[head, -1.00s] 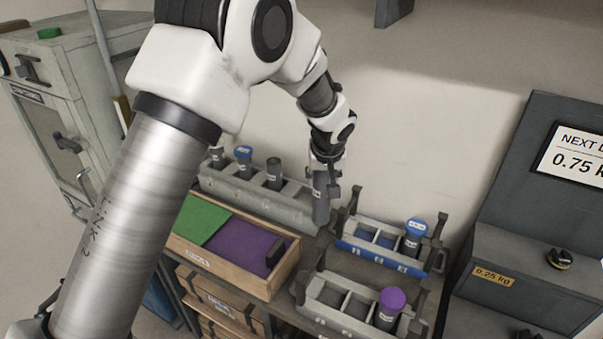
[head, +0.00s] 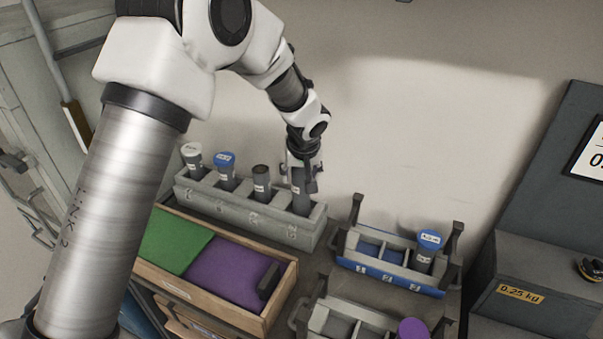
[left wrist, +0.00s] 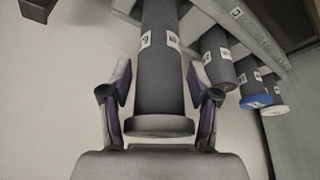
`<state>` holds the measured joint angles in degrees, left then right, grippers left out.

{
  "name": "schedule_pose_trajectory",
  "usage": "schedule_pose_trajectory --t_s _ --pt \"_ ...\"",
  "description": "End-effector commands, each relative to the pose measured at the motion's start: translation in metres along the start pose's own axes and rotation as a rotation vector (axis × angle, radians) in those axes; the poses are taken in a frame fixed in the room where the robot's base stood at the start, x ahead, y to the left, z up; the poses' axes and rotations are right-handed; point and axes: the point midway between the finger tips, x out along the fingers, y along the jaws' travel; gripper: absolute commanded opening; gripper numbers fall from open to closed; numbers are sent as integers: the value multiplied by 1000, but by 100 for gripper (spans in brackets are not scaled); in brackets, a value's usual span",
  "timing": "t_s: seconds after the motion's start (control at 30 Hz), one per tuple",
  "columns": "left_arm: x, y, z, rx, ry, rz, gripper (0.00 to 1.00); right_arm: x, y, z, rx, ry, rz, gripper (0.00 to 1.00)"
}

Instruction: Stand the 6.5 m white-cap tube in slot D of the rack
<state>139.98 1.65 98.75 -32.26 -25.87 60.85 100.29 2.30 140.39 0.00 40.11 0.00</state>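A pale-capped tube (head: 191,152) stands in the leftmost slot of the long grey rack (head: 262,226); its white end also shows in the left wrist view (left wrist: 275,110). A blue-capped tube (head: 224,167) and a dark tube (head: 261,182) stand beside it. Another dark tube (head: 302,195) is upright at the rack's right end. My left gripper (head: 302,172) points down over that tube; in the left wrist view its fingers flank the tube (left wrist: 160,75) with thin gaps on both sides. That tube's end looks grey in shadow. Slot letters are too small to read.
A wooden tray with a green (head: 175,240) and a purple (head: 230,275) section sits before the rack. A blue-fronted holder (head: 388,277) carries a blue-capped tube (head: 427,245). A purple-capped tube (head: 412,329) is at the lower edge. A dark weight station (head: 540,285) stands right.

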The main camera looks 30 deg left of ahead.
Motion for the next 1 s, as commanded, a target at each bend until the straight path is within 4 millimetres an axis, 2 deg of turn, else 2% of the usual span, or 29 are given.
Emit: schedule_pose_trajectory --t_s 0.33,0.47,0.57,0.8,0.9,1.0 --pt "-2 1 -2 -1 4 2 86 0 0 0 0 0 0 82" --pt "-12 1 -2 -2 7 4 86 1 0 0 0 0 0 82" --pt "-32 1 -3 -2 9 5 86 2 0 0 0 0 0 82" --pt "-93 1 -2 -1 9 5 86 5 0 0 0 0 0 82" --pt "-111 1 -2 -1 8 4 86 6 0 0 0 0 0 82" --pt "-120 1 -1 -1 6 3 86 6 0 0 0 0 0 82"
